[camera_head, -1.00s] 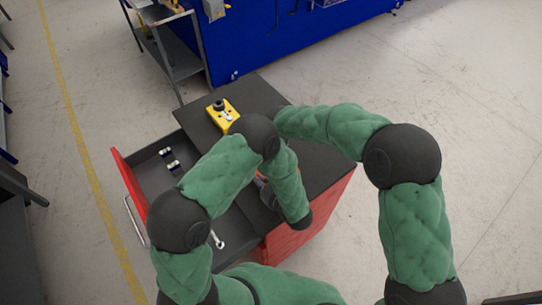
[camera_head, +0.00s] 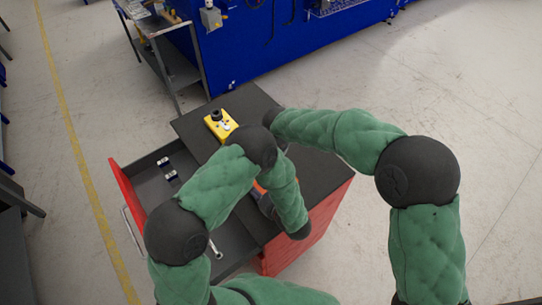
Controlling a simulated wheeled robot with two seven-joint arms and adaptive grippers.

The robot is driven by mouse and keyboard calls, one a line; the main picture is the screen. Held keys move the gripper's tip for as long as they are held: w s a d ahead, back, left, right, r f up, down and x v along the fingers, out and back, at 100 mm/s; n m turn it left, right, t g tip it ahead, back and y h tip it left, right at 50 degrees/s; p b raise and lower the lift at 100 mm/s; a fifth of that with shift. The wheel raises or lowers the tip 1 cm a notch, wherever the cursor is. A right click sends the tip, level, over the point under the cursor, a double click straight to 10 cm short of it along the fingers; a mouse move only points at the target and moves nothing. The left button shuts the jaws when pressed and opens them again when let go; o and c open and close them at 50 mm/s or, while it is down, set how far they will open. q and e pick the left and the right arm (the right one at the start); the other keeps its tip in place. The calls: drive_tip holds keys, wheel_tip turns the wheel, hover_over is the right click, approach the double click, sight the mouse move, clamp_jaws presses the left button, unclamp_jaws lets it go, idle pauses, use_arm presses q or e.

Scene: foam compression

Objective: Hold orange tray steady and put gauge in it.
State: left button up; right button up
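A small patch of orange (camera_head: 260,188), probably the orange tray, shows on the dark cabinet top beside my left forearm; most of it is hidden. A dark grey part at my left gripper (camera_head: 266,205) lies just below the orange patch, half hidden by my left arm. I cannot see its fingertips or whether it touches the tray. My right forearm reaches in from the right and ends behind my left elbow, so my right gripper is hidden. A yellow block with a black knob (camera_head: 220,124) stands at the far left of the cabinet top. I cannot make out a gauge for certain.
A red cabinet (camera_head: 310,232) has a dark top (camera_head: 318,160), clear on its right side. Its open drawer (camera_head: 141,180) at left holds small black-and-white items (camera_head: 167,169) and a wrench (camera_head: 217,252). A grey shelf cart (camera_head: 176,72) and blue machine (camera_head: 270,45) stand behind.

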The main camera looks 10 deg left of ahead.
use_arm(q)
drive_tip(key=v, duration=1.2)
drive_tip(key=shift+d+f, duration=0.1)
